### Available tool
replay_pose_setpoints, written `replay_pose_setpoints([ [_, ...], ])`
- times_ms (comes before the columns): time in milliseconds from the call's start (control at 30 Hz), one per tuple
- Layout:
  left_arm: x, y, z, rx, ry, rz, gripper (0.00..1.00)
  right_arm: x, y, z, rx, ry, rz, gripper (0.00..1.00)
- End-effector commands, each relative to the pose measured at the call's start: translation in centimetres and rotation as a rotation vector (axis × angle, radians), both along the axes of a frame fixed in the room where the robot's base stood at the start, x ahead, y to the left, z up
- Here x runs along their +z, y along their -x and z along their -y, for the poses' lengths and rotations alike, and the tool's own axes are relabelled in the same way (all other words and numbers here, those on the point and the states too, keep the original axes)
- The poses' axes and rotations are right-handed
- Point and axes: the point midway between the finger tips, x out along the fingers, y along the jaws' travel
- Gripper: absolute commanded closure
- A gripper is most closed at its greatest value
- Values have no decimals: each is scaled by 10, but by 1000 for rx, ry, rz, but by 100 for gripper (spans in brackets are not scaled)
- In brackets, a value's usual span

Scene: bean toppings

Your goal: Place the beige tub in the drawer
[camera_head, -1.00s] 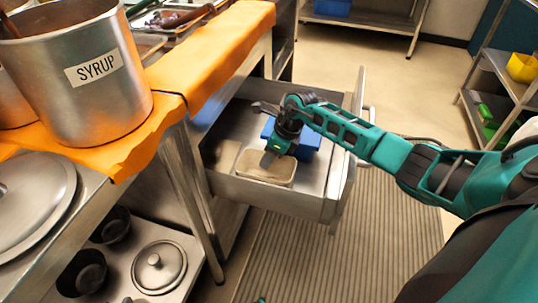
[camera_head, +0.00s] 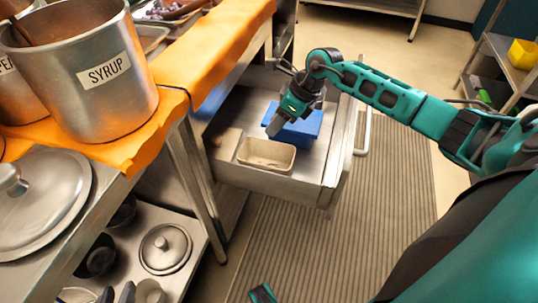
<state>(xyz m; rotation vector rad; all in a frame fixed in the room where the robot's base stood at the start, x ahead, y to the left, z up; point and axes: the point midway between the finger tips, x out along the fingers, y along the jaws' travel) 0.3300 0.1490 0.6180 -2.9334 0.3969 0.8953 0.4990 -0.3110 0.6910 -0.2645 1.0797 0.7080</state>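The beige tub (camera_head: 266,154) sits upright on the floor of the pulled-out metal drawer (camera_head: 262,180), near its front wall. It looks empty. My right gripper (camera_head: 274,126) is above and behind the tub, apart from it, in front of a blue container (camera_head: 299,125). Its grey fingers point down and overlap from this angle, so their opening does not show, but nothing is seen held. A teal piece (camera_head: 262,293) at the bottom edge appears to belong to my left arm; the fingertips of my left gripper cannot be made out clearly.
The blue container stands in the drawer behind the tub. A syrup pot (camera_head: 88,70) stands on the counter's orange cloth at left. A lidded pot (camera_head: 164,249) sits on the shelf below. A ribbed mat (camera_head: 335,225) covers the floor beside the drawer.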

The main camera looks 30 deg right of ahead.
Motion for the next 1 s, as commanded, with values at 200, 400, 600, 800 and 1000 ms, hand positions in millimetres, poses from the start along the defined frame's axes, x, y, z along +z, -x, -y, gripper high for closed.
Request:
replay_pose_setpoints([
  [200, -1, 1, 0, 1, -1, -2, 67, 14, 31, -153, -206, -741, -34, 67],
  [400, -1, 1, 0, 0, -1, -2, 67, 53, 45, -193, -744, -1454, -259, 67],
  [600, -1, 1, 0, 0, 0, -3, 67, 15, 71, -163, -1518, -1913, -650, 67],
  [800, 0, 0, 0, 2, 3, -3, 67, -49, 133, -155, 2181, 1977, 1044, 67],
  [1000, 0, 0, 1, 5, 7, -3, 67, -72, 167, -162, 2114, 1655, 1063, 67],
])
